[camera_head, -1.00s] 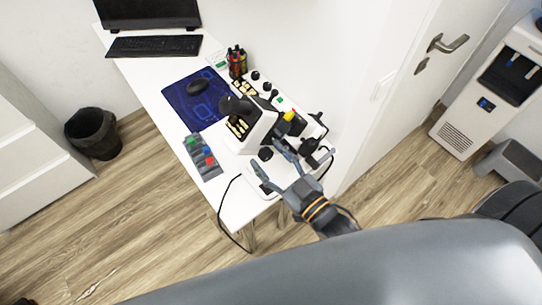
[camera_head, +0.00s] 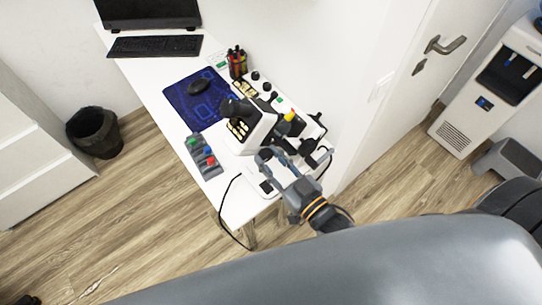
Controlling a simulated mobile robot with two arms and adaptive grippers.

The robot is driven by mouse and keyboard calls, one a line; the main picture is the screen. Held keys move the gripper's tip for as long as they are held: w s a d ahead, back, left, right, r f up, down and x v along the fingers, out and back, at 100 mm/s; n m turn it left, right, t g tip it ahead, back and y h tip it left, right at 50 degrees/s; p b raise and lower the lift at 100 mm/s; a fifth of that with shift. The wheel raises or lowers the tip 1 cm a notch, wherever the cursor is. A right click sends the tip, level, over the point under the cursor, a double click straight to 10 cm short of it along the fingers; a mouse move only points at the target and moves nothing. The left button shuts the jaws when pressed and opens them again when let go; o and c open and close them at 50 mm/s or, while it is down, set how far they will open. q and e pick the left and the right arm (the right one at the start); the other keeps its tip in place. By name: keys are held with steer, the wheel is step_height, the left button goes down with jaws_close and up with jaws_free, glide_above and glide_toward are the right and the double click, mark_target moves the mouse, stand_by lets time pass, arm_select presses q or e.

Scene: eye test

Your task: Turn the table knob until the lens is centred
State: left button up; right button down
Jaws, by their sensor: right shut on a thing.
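A white eye-test instrument (camera_head: 258,131) with a dark eyepiece stands at the near right end of the white desk. A small black table knob (camera_head: 265,154) sits low at its front, partly covered by my fingers. My right gripper (camera_head: 267,156) reaches in from the lower right and is shut on the knob. The lens cannot be made out at this size, so its centring cannot be told. My left gripper is not in view.
A grey tray with coloured buttons (camera_head: 204,157) lies left of the instrument. A blue mat (camera_head: 193,113) with a mouse, a pen holder (camera_head: 237,65) and a keyboard (camera_head: 154,46) lie farther back. A black cable (camera_head: 221,209) hangs over the desk's edge.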

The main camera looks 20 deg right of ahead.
steer(key=c, duration=1)
jaws_free()
steer(key=v, duration=1.2)
